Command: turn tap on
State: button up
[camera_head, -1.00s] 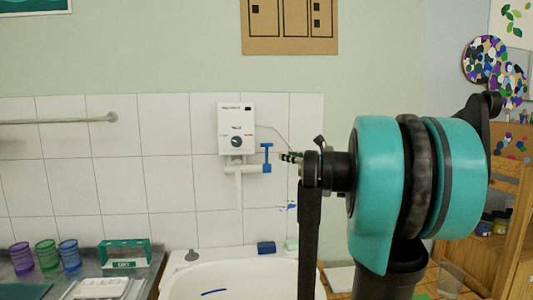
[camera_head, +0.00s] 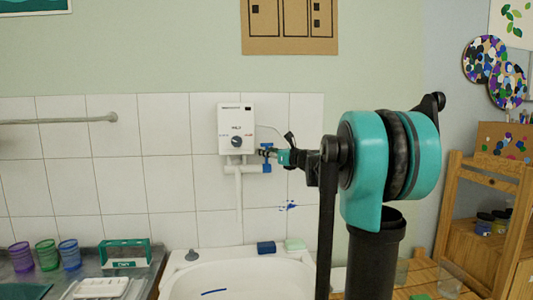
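The tap has a blue handle and body (camera_head: 267,168) on a white pipe (camera_head: 238,190) below a white water heater (camera_head: 236,130) on the tiled wall. My gripper (camera_head: 265,152) is level with the blue handle and overlaps it in the picture, with its dark tips just below the heater's right corner. The middle of the handle is hidden behind the gripper. I cannot tell if the fingers touch it or how far apart they are. No water shows at the pipe's lower end.
A white basin (camera_head: 240,275) lies below the pipe. A blue sponge (camera_head: 266,248) and a pale green block (camera_head: 295,244) sit on its back edge. Coloured cups (camera_head: 47,255) and a green-framed box (camera_head: 124,254) stand on the left counter. A wooden shelf (camera_head: 485,215) stands at right.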

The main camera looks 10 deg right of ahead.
grip_shut()
jog(key=shift+s, duration=0.1)
dwell(0.4)
jog(key=shift+s+f+n+t+y, duration=0.2)
jog(key=shift+s+n+t+y, duration=0.9)
jog(key=shift+n+t, duration=0.1)
grip_release()
